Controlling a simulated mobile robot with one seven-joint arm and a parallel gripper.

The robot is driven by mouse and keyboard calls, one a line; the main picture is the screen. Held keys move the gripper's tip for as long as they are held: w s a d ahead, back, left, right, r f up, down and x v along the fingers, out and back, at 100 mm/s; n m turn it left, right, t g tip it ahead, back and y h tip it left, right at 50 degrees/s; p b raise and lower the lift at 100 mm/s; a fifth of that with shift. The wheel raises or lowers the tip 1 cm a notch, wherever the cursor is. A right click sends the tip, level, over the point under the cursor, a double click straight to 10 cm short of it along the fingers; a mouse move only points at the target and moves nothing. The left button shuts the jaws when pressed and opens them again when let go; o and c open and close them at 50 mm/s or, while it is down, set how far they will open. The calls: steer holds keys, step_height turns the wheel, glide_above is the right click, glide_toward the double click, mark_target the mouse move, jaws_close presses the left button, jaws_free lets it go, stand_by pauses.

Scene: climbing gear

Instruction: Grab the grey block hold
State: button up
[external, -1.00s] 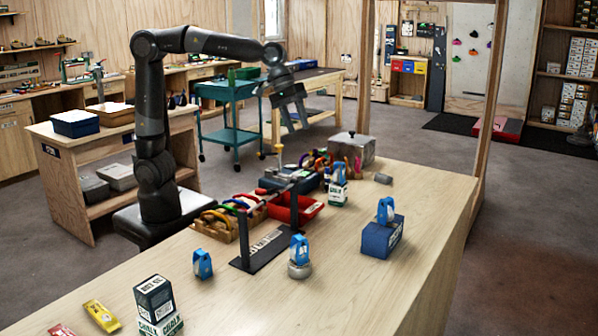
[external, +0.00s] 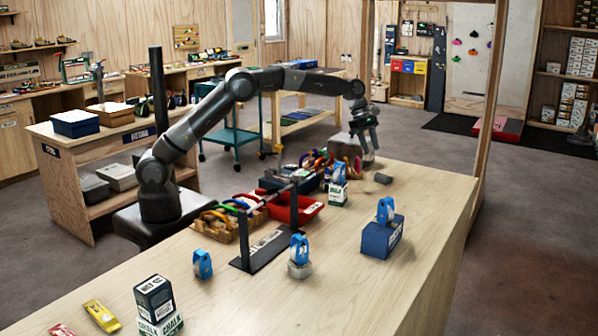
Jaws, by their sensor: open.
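A small dark grey block (external: 383,179), which looks like the grey block hold, lies on the wooden workbench (external: 420,195) near its far end. My gripper (external: 369,157) is open and empty, pointing down. In the picture it is just above and slightly left of the grey block, apart from it. Its exact height over the bench is hard to tell from this view.
A larger grey box (external: 340,147) stands close left of my gripper, with coloured rings (external: 318,160) in front. The bench right of the block is clear.

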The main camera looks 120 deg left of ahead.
mark_target(383, 178)
steer(key=x, duration=0.5)
steer(key=shift+f, duration=0.2)
steer(key=shift+w+x, duration=0.15)
steer(key=shift+x, duration=1.2)
steer(key=shift+w+x, duration=0.15)
steer(key=shift+x, duration=1.25)
steer(key=shift+r, duration=0.2)
steer(key=shift+c, duration=0.5)
steer(key=c, duration=0.5)
steer(key=shift+r, duration=0.1)
steer(key=shift+c, duration=0.2)
